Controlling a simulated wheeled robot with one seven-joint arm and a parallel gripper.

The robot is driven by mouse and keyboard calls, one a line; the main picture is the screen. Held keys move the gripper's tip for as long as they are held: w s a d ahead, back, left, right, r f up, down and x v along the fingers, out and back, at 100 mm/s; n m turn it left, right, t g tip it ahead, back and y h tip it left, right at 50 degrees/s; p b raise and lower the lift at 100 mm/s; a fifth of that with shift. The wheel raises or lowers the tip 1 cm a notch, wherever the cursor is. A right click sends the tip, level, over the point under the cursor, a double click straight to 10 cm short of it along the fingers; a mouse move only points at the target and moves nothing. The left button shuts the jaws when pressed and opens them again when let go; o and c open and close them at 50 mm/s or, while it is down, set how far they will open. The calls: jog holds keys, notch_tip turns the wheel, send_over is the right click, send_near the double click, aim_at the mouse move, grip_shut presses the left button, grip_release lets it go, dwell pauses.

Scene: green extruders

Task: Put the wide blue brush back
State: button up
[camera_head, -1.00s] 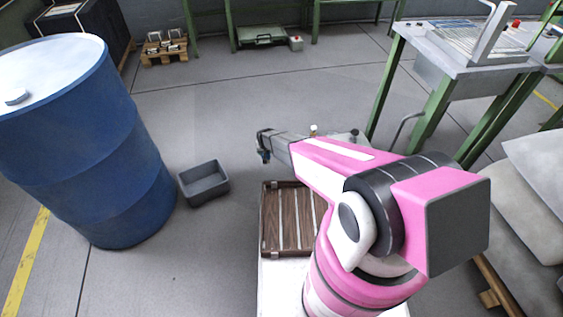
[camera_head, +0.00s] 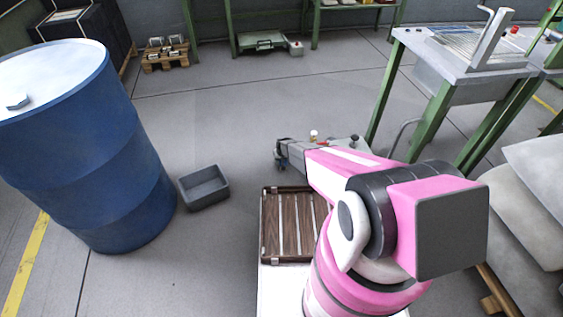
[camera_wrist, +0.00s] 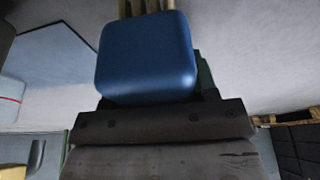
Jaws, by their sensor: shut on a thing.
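The wide blue brush (camera_wrist: 148,58) fills the upper middle of the wrist view as a rounded blue block, with tan pieces at its top edge. My gripper (camera_head: 281,152) is shut on it; in the wrist view its dark body lies below the block and one finger shows at the block's right side. In the head view my gripper is out beyond the slatted wooden tray (camera_head: 264,228), above the floor or close to a grey cart (camera_head: 345,143). The brush is barely visible there, and I cannot tell its exact height.
An empty grey bin (camera_head: 204,188) stands on the floor left of the tray. A large blue drum (camera_head: 85,160) stands at the left. A green-legged workbench (camera_head: 460,75) stands at the right, above pale sacks (camera_head: 535,200). The floor in the middle is clear.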

jog(key=shift+f, duration=1.05)
jog(key=shift+f, duration=0.15)
jog(key=o, duration=1)
jog(key=shift+c, duration=0.2)
jog(key=v, duration=1.2)
jog(key=shift+s+r, duration=0.2)
jog(key=shift+r, duration=0.2)
jog(key=s+d+r+g, duration=0.1)
jog(key=s+d+r, duration=0.4)
jog(key=s+r, duration=0.4)
jog(key=s+d+r+m+g, duration=0.1)
jog(key=s+d+r, duration=0.4)
jog(key=s+r, duration=0.5)
jog(key=s+d+r+m+g, duration=0.1)
jog(key=s+d+r, duration=0.4)
jog(key=r, duration=1.6)
jog(key=s, duration=0.4)
jog(key=shift+d+h, duration=0.2)
jog(key=shift+h, duration=0.2)
